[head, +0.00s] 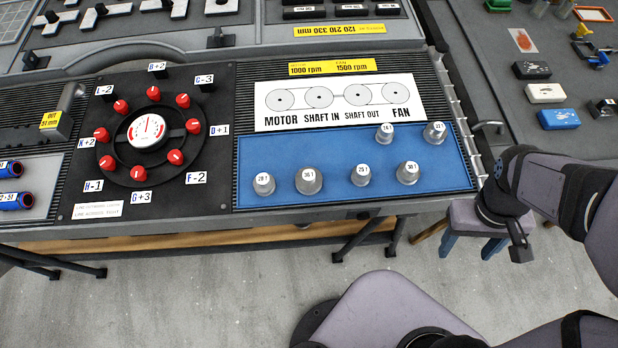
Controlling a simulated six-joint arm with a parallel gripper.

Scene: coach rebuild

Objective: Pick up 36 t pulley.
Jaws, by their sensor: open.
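The 36 t pulley (309,184) is the widest of several silver pulleys standing on the blue mat (340,148) in the head view. Its small white top label seems to read 36 T. It stands upright in the front row, between the 20 T pulley (263,187) on the left and the 25 T pulley (361,178) on the right. My gripper (520,253) is open, well to the right of the mat and past the bench's right end. It is apart from every pulley. Its fingertips are small and dark here.
The 30 T pulley (407,175) stands further right in the front row. Two smaller pulleys (385,136) (434,135) stand behind. A white diagram card (340,117) lies behind them. A dial panel (148,130) with red knobs is left. A stool (470,218) stands below my gripper.

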